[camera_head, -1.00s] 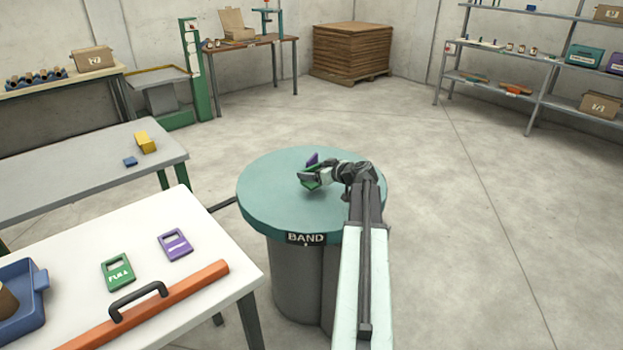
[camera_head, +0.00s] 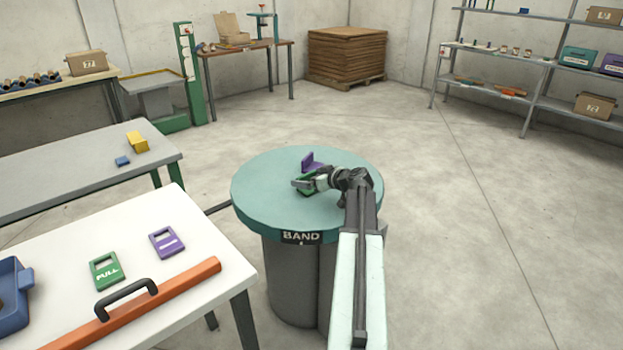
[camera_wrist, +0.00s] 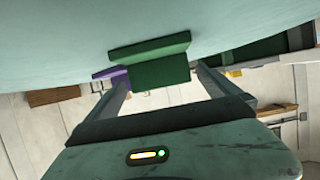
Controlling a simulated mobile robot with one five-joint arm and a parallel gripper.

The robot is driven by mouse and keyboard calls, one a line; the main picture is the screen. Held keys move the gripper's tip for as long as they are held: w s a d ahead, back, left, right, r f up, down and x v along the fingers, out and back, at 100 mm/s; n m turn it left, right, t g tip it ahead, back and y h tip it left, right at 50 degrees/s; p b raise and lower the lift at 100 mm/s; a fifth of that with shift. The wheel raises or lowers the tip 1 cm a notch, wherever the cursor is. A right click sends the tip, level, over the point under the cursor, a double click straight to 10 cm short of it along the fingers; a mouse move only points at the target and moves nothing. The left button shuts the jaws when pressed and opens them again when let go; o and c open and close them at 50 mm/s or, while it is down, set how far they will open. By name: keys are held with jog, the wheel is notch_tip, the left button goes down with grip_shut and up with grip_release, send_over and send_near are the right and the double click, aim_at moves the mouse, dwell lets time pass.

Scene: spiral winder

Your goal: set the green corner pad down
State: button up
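The green corner pad (camera_head: 307,189) is at the top of the teal drum-like stand (camera_head: 262,188), beside and partly under my gripper (camera_head: 303,184). In the wrist view the green corner pad (camera_wrist: 160,71) shows as an L-shaped piece at the fingertips, its flange close to the teal surface. My gripper's two fingers (camera_wrist: 163,76) stand either side of it; whether they press on it is unclear. A purple corner pad (camera_head: 308,162) stands on the stand just behind. It is mostly hidden by the green pad in the wrist view (camera_wrist: 112,72).
The floor to the right is clear.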

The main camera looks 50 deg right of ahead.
jog(key=shift+r, duration=0.2)
jog(key=p+v, duration=0.4)
jog(key=v, duration=0.7)
jog(key=shift+s+p, duration=0.25)
jog(key=shift+p, duration=0.15)
jog(key=shift+s, duration=0.25)
